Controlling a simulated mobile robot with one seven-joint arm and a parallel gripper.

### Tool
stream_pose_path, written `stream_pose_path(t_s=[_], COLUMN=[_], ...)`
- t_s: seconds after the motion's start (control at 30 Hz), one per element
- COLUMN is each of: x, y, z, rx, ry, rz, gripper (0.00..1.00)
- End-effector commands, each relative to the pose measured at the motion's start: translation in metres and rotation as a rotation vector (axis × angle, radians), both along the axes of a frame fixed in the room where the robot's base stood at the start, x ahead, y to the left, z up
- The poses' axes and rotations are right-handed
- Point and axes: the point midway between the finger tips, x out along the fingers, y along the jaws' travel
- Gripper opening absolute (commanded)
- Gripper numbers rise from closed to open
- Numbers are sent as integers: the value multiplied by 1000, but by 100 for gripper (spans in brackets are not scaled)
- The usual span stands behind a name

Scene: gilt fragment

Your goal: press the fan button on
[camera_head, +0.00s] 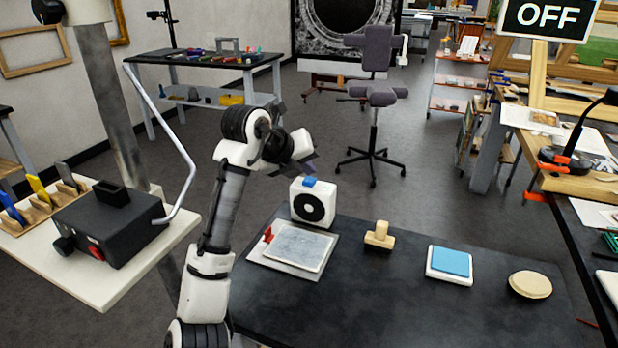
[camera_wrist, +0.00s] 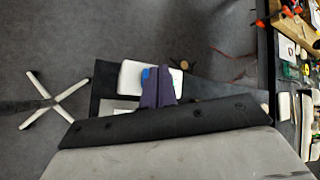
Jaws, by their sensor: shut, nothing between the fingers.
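The fan (camera_head: 312,207) is a small white box with a round black front, upright at the back left of the dark table. Its blue button (camera_head: 310,182) is on top. My gripper (camera_head: 311,167) is shut and empty, above and just behind the fan in the picture, apart from the button as far as I can tell. In the wrist view, the shut fingers (camera_wrist: 158,70) reach over the white fan top (camera_wrist: 130,76). The blue button (camera_wrist: 145,74) shows at their left edge, partly hidden. A sign (camera_head: 546,17) reads OFF.
On the dark table (camera_head: 390,295) are a grey slab on a board (camera_head: 296,248), a wooden stamp (camera_head: 379,237), a blue pad (camera_head: 450,262) and a round tan disc (camera_head: 530,284). A side table with a black device (camera_head: 108,222) stands left. A chair (camera_head: 375,95) stands behind.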

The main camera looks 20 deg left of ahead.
Motion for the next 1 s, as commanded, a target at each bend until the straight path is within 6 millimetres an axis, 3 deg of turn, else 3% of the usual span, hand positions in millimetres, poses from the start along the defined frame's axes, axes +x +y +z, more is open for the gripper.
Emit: stream_pose_path(t_s=[0.27,0.8,1.0], x=[0,0,0], y=[0,0,0], z=[5,58,60], rx=[0,0,0], ry=[0,0,1], rz=[0,0,-1], gripper=[0,0,0])
